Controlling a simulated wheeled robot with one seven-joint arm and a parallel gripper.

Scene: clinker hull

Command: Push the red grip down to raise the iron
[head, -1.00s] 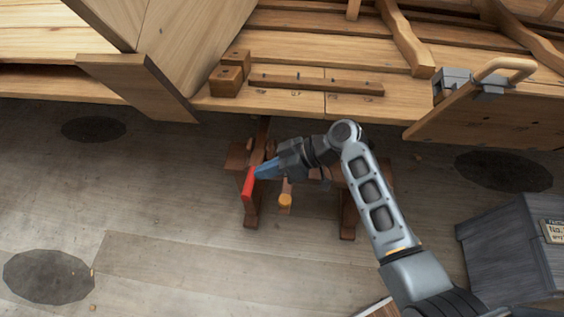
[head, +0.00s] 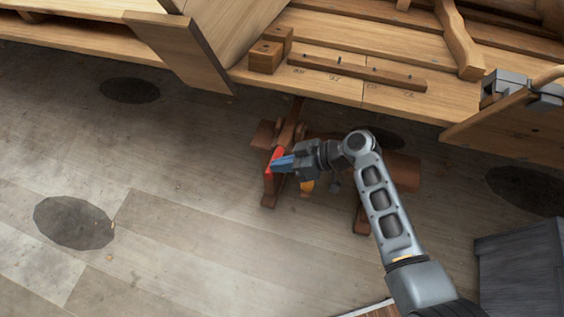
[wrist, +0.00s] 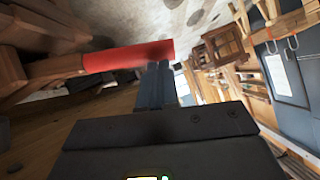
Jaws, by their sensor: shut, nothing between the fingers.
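The red grip (head: 276,158) is on the end of a wooden lever on a low brown wooden stand (head: 398,170) on the floor, below the hull. In the wrist view the red grip (wrist: 128,56) lies crosswise just beyond my fingertips. My gripper (head: 276,163) is shut with nothing held, its blue-grey fingertips at the red grip. The fingers (wrist: 162,68) overlap the grip's right part in the wrist view; I cannot tell whether they touch it. The iron cannot be made out, and my arm hides part of the stand.
The planked wooden hull (head: 340,90) is above and behind the stand, with a wooden bar and blocks on it. A grey box (head: 520,270) stands at the lower right. The floor at left is open, with dark round patches (head: 74,222).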

